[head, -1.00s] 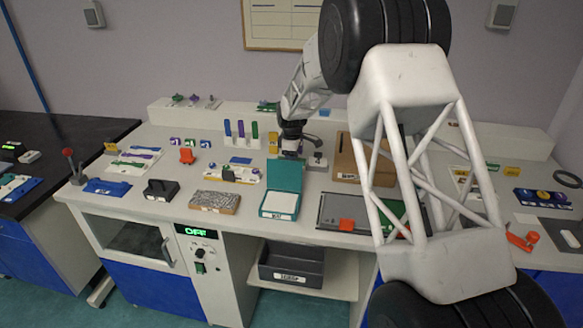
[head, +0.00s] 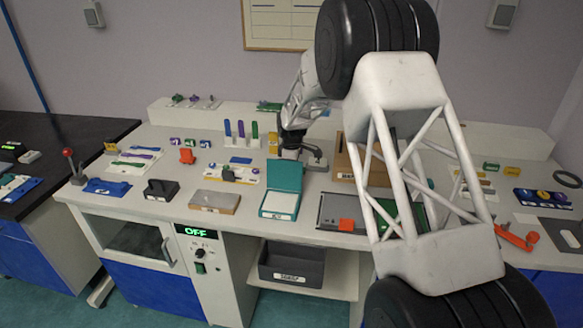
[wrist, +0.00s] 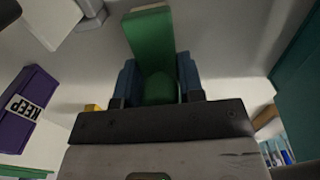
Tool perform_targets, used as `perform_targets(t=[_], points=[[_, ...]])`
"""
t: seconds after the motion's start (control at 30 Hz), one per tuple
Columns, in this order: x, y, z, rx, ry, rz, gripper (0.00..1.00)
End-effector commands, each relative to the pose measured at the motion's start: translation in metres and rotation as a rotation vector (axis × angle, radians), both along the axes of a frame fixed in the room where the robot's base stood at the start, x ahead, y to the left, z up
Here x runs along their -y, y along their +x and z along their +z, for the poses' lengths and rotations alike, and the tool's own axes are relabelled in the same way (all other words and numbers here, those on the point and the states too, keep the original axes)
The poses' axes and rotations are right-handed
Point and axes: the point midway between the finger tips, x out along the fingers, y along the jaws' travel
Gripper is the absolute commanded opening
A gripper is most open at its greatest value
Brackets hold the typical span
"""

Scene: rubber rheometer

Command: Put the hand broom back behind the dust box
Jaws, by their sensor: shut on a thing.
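My gripper (wrist: 158,88) is shut on a green piece, which I take to be the hand broom (wrist: 150,38). In the wrist view the green piece stands between the two blue-grey fingers and reaches away past them, with a tan edge at its far end. In the head view my gripper (head: 292,152) is low over the bench, behind the teal case; the broom cannot be made out there. A brown box (head: 344,160), possibly the dust box, stands right of my gripper, partly hidden by my arm.
The open teal case (head: 283,180) stands in front of my gripper. A grey device (head: 314,158) is close to its right. Upright coloured pegs (head: 241,130) stand to its left. A purple block marked KEEP (wrist: 28,105) shows in the wrist view. My arm hides part of the bench's right side.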

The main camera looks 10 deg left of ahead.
Motion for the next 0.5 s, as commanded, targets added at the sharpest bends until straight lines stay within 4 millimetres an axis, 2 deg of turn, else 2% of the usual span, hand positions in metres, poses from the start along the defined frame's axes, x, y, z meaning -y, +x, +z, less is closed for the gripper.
perform_targets(t=[0.07, 0.1, 0.27, 0.5], points=[[0.0, 0.0, -0.0019, 0.0, 0.0, 0.0, 0.1], [0.0, 0.0001, -0.0024, 0.0, 0.0, 0.0, 0.37], [0.0, 0.0, -0.0022, 0.0, 0.0, 0.0, 0.61], [0.0, 0.0, -0.0022, 0.0, 0.0, 0.0, 0.61]])
